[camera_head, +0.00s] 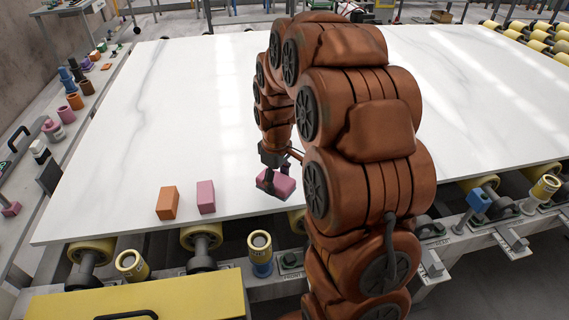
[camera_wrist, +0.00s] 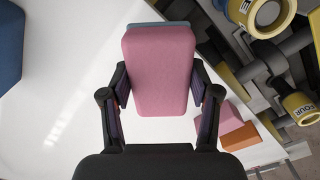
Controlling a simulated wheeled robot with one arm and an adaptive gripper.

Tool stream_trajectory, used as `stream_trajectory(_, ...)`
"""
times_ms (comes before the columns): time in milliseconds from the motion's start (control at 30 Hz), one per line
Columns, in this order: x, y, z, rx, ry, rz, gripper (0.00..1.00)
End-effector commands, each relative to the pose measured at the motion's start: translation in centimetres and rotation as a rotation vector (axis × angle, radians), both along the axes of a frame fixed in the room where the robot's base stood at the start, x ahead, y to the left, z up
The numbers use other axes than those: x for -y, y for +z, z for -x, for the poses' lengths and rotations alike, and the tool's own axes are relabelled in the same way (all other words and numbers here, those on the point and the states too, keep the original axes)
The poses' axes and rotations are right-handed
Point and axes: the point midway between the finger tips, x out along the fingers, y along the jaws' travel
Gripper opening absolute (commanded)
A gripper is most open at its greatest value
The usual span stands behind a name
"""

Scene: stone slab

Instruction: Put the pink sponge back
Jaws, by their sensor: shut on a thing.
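My gripper (camera_head: 277,180) is shut on a pink sponge (camera_head: 284,184), low over the front part of the white slab (camera_head: 120,130). In the wrist view the pink sponge (camera_wrist: 160,65) sits between the two fingers of my gripper (camera_wrist: 160,88), with a grey-blue layer showing behind its far edge. I cannot tell whether it touches the slab. A second pink block (camera_head: 206,197) stands on the slab to the left, beside an orange block (camera_head: 167,203). In the wrist view the pink block (camera_wrist: 220,118) and orange block (camera_wrist: 241,137) are at the right.
Yellow-ended rollers (camera_head: 202,237) and posts line the slab's front edge. A ledge at the left holds several coloured pieces (camera_head: 66,114). A blue block (camera_head: 479,200) sits on the right rail. A dark blue object (camera_wrist: 9,45) is cut off in the wrist view. The slab's left half is mostly clear.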

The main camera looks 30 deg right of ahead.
Motion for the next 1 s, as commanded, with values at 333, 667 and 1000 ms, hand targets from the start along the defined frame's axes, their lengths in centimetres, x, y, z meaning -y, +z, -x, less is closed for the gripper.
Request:
stream_trajectory(333, 3.5, -0.3, -3.7, -0.004, -0.004, -0.002, 0.29)
stream_trajectory(667, 6.7, -0.8, -7.2, -0.001, -0.004, -0.001, 0.29)
stream_trajectory(1000, 9.4, -1.1, -10.0, -0.002, -0.004, -0.001, 0.29)
